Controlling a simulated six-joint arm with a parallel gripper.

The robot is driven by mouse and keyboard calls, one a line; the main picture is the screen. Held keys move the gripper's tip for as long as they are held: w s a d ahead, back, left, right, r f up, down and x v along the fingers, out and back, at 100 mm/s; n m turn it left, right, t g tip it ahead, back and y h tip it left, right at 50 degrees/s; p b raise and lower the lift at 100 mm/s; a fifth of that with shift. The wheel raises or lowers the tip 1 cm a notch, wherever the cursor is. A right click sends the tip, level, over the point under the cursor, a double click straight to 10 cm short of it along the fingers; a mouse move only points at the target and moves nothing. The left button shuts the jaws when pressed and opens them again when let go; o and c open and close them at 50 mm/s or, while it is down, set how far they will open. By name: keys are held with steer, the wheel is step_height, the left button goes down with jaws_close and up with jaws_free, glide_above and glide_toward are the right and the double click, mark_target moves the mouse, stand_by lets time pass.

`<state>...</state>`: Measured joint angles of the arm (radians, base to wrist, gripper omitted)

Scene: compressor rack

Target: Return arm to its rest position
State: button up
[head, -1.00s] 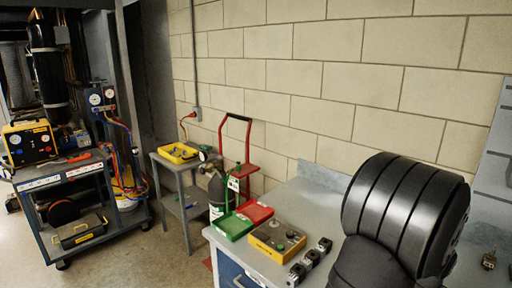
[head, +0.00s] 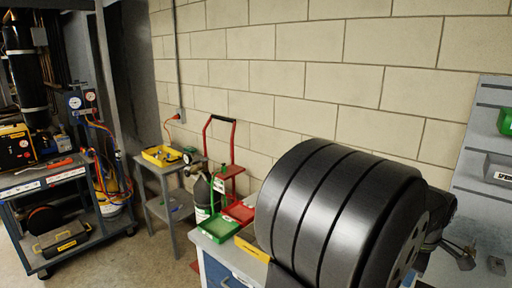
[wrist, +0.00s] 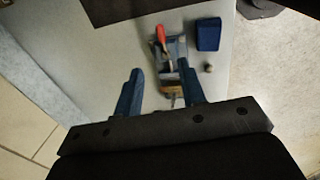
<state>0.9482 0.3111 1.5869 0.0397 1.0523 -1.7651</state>
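My gripper (wrist: 160,88) shows in the wrist view with its two blue fingers apart and a gap between them. Nothing is visibly clamped. In line with the gap, on the pale bench surface (wrist: 105,50), lies a group of small items with a red-handled tool (wrist: 161,38). In the head view the large black cylindrical part of my arm fills the lower middle. The end of my arm (head: 450,248) shows partly at its right; its fingers are not clear there.
Behind my arm, the grey workbench holds a green tray (head: 218,226), a red tray (head: 240,211) and a partly hidden yellow box (head: 250,246). A blue box (wrist: 208,34) lies on the bench. A wall panel (head: 490,150) stands right; carts and a gas cylinder (head: 202,192) stand left.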

steer(key=f, duration=0.5)
steer(key=w+d+f, duration=0.1)
steer(key=f, duration=0.4)
steer(key=w+d+f, duration=0.1)
steer(key=f, duration=0.3)
steer(key=shift+f, duration=0.4)
steer(key=shift+s+a+r+m, duration=0.1)
steer(key=shift+a+r+m, duration=0.1)
steer(key=shift+m, duration=0.2)
steer(key=shift+s+a+m, duration=0.25)
steer(key=shift+a+m, duration=0.1)
steer(key=shift+m, duration=0.65)
